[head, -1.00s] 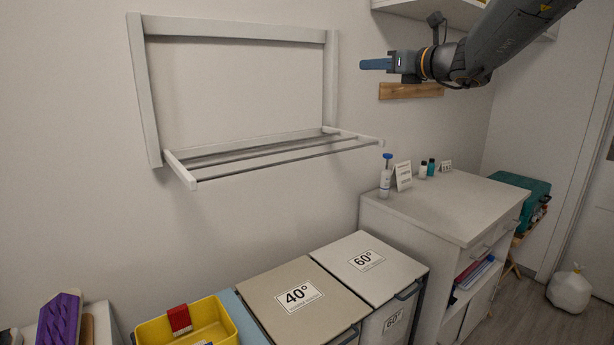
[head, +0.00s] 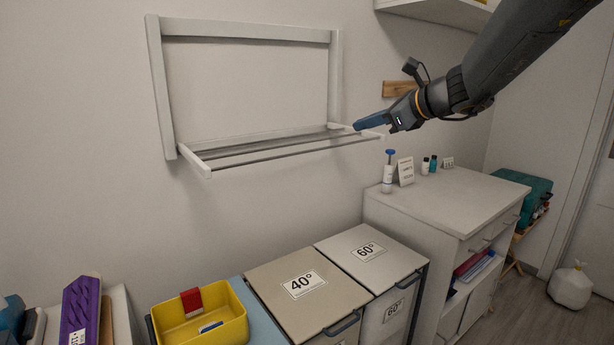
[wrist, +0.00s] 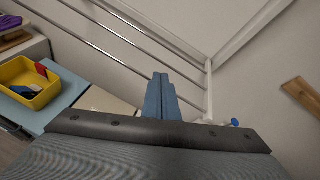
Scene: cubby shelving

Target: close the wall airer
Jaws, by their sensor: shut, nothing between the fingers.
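The white wall airer (head: 160,95) hangs on the wall at the upper left of the head view. Its rack (head: 270,150) is folded out, roughly level, with thin metal rods between two side arms. My gripper (head: 358,126) is shut and empty, its blue fingers pointing left at the right end of the rack. In the head view the fingertips overlap the rack's right side arm; whether they touch it I cannot tell. In the wrist view the shut blue fingers (wrist: 160,85) show in front of the rods (wrist: 135,45) and the white side arm (wrist: 209,92).
Below stand laundry bins marked 40° (head: 305,284) and 60° (head: 368,252), and a yellow tub (head: 240,325). A white cabinet (head: 440,200) with a pump bottle (head: 387,175) stands to the right. A wooden rail (head: 398,88) is on the wall behind my arm.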

